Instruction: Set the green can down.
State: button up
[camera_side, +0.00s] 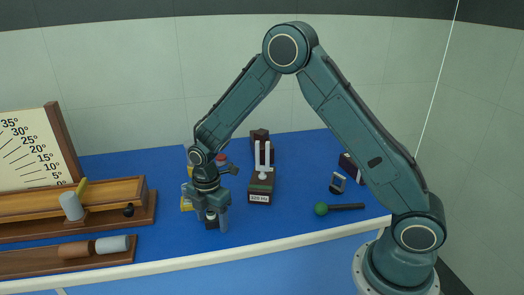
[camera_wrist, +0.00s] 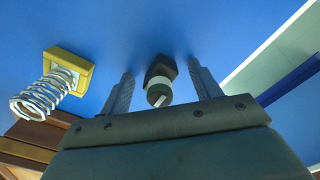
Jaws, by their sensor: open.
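My gripper (camera_side: 213,224) points down, low over the bench. Its fingers also show in the wrist view (camera_wrist: 161,75), apart and not touching the piece.
A spring (camera_wrist: 42,97) on a yellow block (camera_wrist: 69,69) stands close by, left in the wrist view. A tuning fork box (camera_side: 260,190) is right of my gripper, with a green-headed mallet (camera_side: 321,209) beyond. A wooden ramp (camera_side: 95,200) and rail (camera_side: 40,262) lie left.

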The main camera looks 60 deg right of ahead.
jog(key=shift+r, duration=0.1)
notch_tip(320, 180, up, 12)
jog(key=shift+r, duration=0.1)
dwell(0.6)
dwell(0.5)
jog(key=s+d+r+m+t, duration=0.3)
jog(key=s+r+m, duration=0.6)
jog(key=s+r, duration=0.45)
jog(key=s+d+m+t, duration=0.1)
jog(key=s+m+t, duration=0.1)
jog(key=s+m, duration=0.6)
jog(key=shift+s+m+t, duration=0.3)
jog(key=shift+s+m, duration=0.1)
jog(key=shift+s, duration=2.55)
